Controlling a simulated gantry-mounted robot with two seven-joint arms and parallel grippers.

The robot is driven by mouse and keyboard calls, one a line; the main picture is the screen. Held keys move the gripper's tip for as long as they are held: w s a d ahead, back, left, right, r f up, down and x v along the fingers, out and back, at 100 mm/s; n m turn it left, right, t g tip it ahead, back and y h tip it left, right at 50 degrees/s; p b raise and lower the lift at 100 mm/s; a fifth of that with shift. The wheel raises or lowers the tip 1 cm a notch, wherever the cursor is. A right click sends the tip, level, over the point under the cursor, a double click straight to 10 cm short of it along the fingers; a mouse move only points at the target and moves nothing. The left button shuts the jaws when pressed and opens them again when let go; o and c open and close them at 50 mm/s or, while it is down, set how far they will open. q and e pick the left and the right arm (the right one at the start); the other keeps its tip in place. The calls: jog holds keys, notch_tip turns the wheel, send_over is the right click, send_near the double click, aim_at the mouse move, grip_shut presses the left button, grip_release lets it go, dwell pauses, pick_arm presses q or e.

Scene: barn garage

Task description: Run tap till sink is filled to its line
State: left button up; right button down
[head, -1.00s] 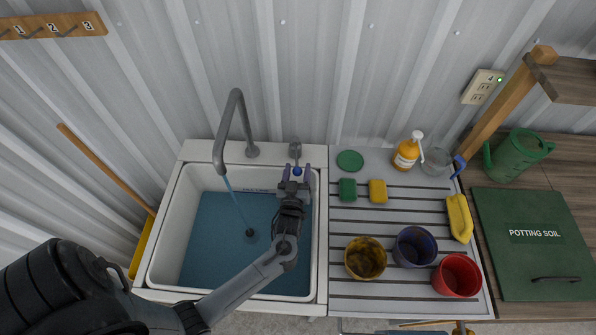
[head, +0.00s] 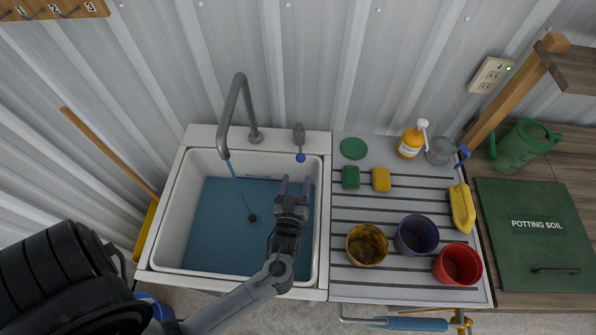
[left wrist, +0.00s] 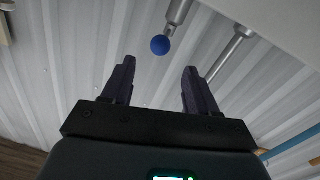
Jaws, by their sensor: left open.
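The white sink (head: 170,225) holds blue water (head: 215,240), its surface close to a small dark marking (head: 258,177) on the back wall; whether it meets the marking exactly I cannot tell. The grey tap (head: 232,105) arches over the sink, and a thin stream (head: 238,185) runs from its spout. The tap's lever (head: 299,135) ends in a blue knob (head: 300,157), also seen in the left wrist view (left wrist: 160,45). My left gripper (head: 295,182) is open and empty over the sink's right part, in front of the knob and apart from it. My right gripper is out of view.
The ribbed drainboard (head: 345,280) to the right carries yellow (head: 367,246), blue (head: 416,236) and red (head: 459,264) pots, sponges (head: 381,179) and an orange bottle (head: 411,142). A wooden stick (head: 110,155) leans at left. The metal wall stands close behind the tap.

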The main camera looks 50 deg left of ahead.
pick_arm(q)
jog(key=shift+v, duration=0.75)
jog(key=shift+c, duration=0.2)
